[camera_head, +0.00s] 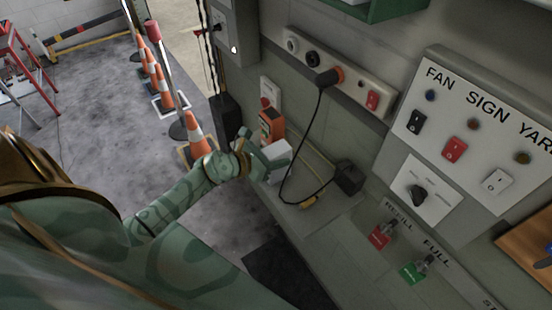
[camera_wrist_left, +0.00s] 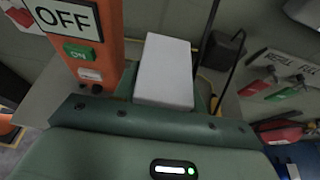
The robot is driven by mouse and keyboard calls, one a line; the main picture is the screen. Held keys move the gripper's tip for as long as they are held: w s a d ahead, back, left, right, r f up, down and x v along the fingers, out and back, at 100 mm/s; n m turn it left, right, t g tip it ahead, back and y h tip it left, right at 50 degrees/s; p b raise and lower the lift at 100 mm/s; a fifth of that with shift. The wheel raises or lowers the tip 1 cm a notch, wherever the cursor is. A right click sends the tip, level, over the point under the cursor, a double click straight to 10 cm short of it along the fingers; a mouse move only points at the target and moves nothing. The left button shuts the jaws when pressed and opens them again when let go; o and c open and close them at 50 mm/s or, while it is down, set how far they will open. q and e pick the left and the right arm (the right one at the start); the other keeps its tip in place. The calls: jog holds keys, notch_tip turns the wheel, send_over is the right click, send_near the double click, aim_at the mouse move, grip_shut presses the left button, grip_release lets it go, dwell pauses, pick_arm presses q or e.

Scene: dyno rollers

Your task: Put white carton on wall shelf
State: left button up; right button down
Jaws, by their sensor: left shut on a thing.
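The white carton (camera_head: 279,159) is at the end of my left arm, beside the wall panel. My left gripper (camera_head: 264,162) is shut on it. In the left wrist view the carton (camera_wrist_left: 165,66) shows as a plain pale block standing up past the gripper's green body (camera_wrist_left: 160,130); the fingers are mostly hidden. I cannot tell whether its bottom touches the grey ledge below. A green wall shelf (camera_head: 395,9) shows only partly at the top edge of the head view, above the socket strip. My right gripper is not in view.
An orange switch box (camera_head: 271,125) stands right beside the carton; its OFF label (camera_wrist_left: 68,19) shows close in the left wrist view. A black cable and plug block (camera_head: 348,177) lie to the right on the ledge. Traffic cones (camera_head: 196,136) stand on the floor to the left.

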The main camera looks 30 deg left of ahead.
pick_arm(q)
jog(key=shift+f, duration=0.15)
jog(key=o, duration=1)
